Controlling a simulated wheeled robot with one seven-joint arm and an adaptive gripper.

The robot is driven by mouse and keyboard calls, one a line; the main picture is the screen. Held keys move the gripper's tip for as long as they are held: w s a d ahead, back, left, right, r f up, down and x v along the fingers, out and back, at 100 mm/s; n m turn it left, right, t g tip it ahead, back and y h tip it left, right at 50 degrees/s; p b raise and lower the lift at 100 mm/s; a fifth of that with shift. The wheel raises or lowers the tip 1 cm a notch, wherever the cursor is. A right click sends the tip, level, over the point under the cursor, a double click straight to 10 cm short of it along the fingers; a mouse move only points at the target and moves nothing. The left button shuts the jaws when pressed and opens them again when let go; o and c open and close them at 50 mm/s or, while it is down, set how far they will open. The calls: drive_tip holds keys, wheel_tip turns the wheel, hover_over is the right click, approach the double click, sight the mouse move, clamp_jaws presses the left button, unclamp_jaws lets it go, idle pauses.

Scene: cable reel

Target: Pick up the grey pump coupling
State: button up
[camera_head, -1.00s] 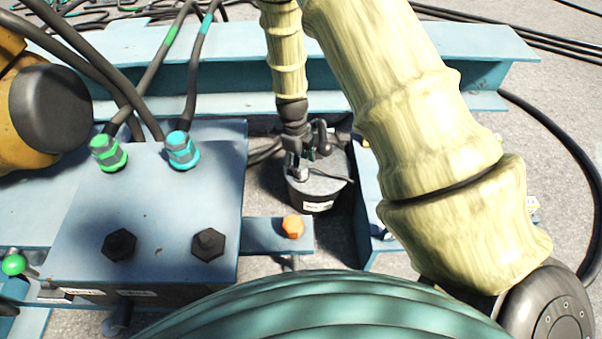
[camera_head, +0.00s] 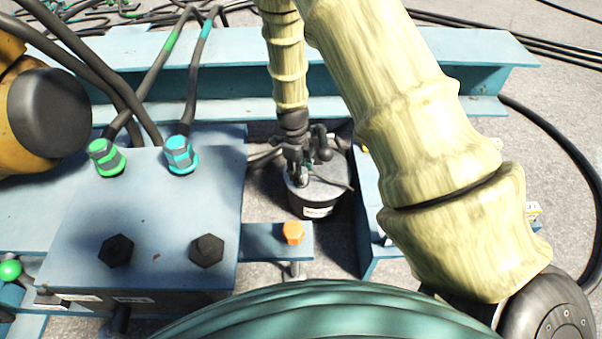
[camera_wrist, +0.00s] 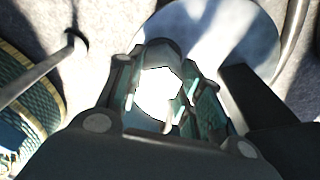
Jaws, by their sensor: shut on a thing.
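My gripper (camera_head: 299,170) is at the top of a grey round canister (camera_head: 316,200) with a white label, in a gap of the blue steel frame. In the wrist view, my gripper (camera_wrist: 160,98) has its fingers closed on both sides of a bright, overexposed hexagonal piece (camera_wrist: 157,90), which I take for the grey pump coupling. The canister's pale round top (camera_wrist: 235,35) shows behind it. In the head view the coupling is too small and hidden by the fingers to make out. I cannot tell whether it is clear of the canister.
A blue block (camera_head: 150,220) with green and cyan hose fittings and black bolts stands at the left. An orange-capped bolt (camera_head: 292,233) is in front of the canister. A blue beam (camera_head: 400,85) runs behind. Black cables lie around.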

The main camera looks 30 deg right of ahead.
wheel_tip(320, 180, up, 33)
drive_tip(key=p, duration=1.8)
drive_tip(key=shift+a, duration=0.1)
drive_tip(key=a+r+n+t, duration=0.15)
drive_tip(key=a+n, duration=0.45)
drive_tip(key=n, duration=0.9)
drive_tip(key=a+r+n+t, duration=0.15)
drive_tip(key=a+n, duration=0.45)
drive_tip(key=n, duration=0.9)
drive_tip(key=w+r+p, duration=0.3)
drive_tip(key=r+p, duration=1.7)
drive_tip(key=p, duration=0.7)
drive_tip(key=shift+a+r+y, duration=0.3)
drive_tip(key=shift+r, duration=0.1)
